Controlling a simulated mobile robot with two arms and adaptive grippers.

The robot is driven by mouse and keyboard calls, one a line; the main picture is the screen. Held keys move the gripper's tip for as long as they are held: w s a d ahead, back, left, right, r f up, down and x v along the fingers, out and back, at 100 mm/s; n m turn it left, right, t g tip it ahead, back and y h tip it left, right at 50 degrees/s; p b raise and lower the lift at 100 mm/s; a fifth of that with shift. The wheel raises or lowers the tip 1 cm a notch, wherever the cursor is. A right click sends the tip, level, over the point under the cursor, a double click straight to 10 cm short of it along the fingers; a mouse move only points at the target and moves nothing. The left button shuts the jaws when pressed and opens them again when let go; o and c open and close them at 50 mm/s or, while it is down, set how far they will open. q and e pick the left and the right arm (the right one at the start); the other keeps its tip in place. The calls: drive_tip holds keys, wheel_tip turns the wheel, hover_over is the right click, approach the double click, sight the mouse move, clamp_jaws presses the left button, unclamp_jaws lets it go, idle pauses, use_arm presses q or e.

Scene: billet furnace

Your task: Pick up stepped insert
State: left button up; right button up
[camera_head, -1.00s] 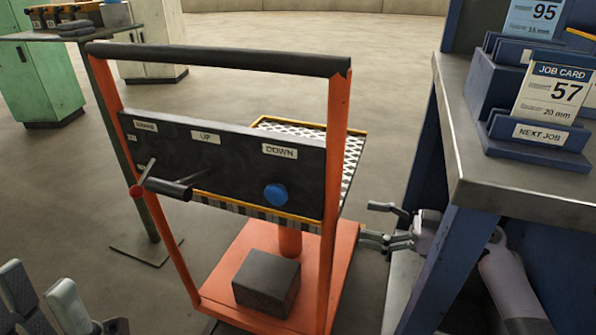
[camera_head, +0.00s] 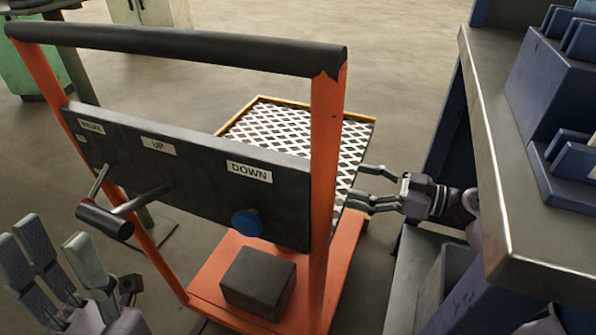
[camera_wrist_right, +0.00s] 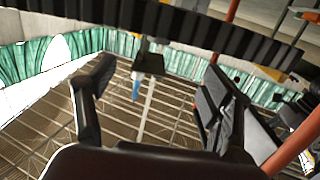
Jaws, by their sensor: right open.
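I cannot pick out a stepped insert in either view. My right gripper (camera_head: 358,185) is open and empty in the head view, its fingers pointing left at the right side of the lift cart's mesh platform (camera_head: 285,128). Whether the fingers touch the platform edge is unclear. In the right wrist view the two dark fingers (camera_wrist_right: 155,95) stand wide apart with nothing between them. My left gripper (camera_head: 55,240) shows at the lower left of the head view, fingers apart and empty. The visible part of the mesh platform is bare.
The orange cart's frame has a black handle (camera_head: 180,45) and an UP/DOWN panel (camera_head: 190,175) with a crank. A dark block (camera_head: 258,281) sits on the cart's base. A metal-topped bench (camera_head: 495,150) with blue card holders (camera_head: 570,165) stands close on the right.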

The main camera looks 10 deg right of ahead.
drive_tip(key=x, duration=0.8)
drive_tip(key=shift+b, duration=0.35)
drive_tip(key=x, duration=0.5)
drive_tip(key=shift+r+b, duration=0.15)
drive_tip(key=shift+b, duration=0.25)
clamp_jaws()
drive_tip(key=shift+r, duration=0.2)
